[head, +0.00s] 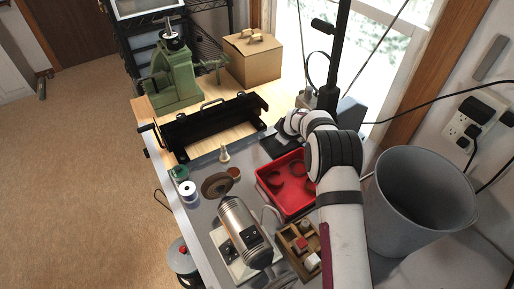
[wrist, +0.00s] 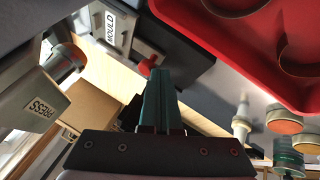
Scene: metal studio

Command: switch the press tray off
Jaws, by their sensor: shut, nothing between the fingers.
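In the wrist view, a grey box labelled PRESS (wrist: 35,105) stands at the left, with a pale, reddish-tipped lever or knob (wrist: 62,62) on its side. A second box, labelled MOULD (wrist: 108,25), stands at the top with a red-tipped knob (wrist: 147,65). I cannot tell the setting of either control. My gripper (wrist: 158,78) shows teal fingers closed together, with nothing held. It appears to the right of the PRESS box and below the red knob; no contact is clear. In the head view, my wrist hides the fingers and the labels are unreadable.
A red tray (head: 264,196) with round items lies beside my arm. A black handled rack (head: 208,127) and green machine (head: 174,80) stand further left. A grey bin (head: 420,200) is at the right, a wooden tray (head: 285,240) in front, a cardboard box (head: 250,65) behind.

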